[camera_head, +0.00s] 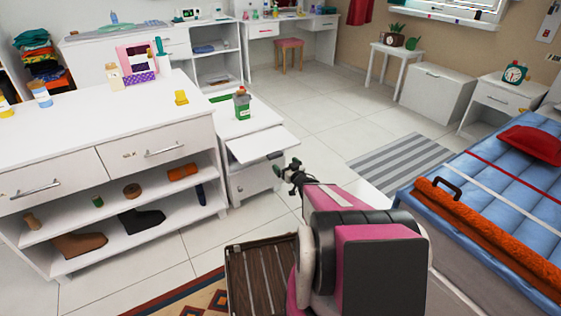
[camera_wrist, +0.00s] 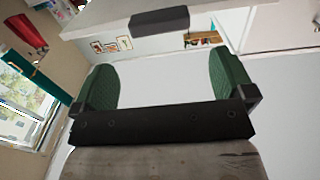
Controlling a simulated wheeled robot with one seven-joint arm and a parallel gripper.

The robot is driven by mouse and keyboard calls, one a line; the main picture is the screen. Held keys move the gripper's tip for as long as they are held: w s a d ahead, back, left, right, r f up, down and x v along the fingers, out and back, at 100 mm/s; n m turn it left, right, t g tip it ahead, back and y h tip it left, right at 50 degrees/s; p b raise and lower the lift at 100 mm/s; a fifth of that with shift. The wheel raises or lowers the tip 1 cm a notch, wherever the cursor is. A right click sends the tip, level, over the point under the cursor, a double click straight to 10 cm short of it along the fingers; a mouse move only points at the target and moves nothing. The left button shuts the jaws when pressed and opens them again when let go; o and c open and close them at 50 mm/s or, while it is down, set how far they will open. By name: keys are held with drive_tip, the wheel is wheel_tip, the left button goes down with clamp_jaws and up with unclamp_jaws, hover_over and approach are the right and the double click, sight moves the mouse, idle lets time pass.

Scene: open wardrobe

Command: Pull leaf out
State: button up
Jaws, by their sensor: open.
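A thin white leaf (camera_head: 263,144) sticks out flat from the front of a small white cabinet (camera_head: 245,182), below its top. In the wrist view a white panel, which looks like the leaf (camera_wrist: 100,20), crosses the top with a dark grey handle (camera_wrist: 160,20) on it. My gripper (camera_head: 281,172) is beside the leaf's outer end and a little below it in the head view. In the wrist view my gripper (camera_wrist: 164,80) shows its two green pads wide apart with nothing between them. The handle lies beyond the pads. I cannot tell whether anything touches.
A green bottle (camera_head: 242,104) stands on the small cabinet. A long white dresser (camera_head: 100,125) with shelves is at the left. A bed (camera_head: 500,185) is at the right, and a dark wooden crate (camera_head: 262,280) is on the floor in front.

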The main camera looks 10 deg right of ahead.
drive_tip(key=shift+v, duration=1.45)
drive_tip(key=shift+w, duration=0.1)
drive_tip(key=s+a+r+m+g+h, duration=0.1)
drive_tip(key=s+a+r+g+h, duration=0.1)
drive_tip(key=s+g, duration=0.5)
drive_tip(key=s+a+r+m+g+h, duration=0.2)
drive_tip(key=s+a+g, duration=0.3)
drive_tip(key=g, duration=0.5)
drive_tip(key=shift+s+a+r+m+h, duration=0.35)
drive_tip(key=shift+s+r+h, duration=0.1)
drive_tip(key=shift+s+h, duration=0.4)
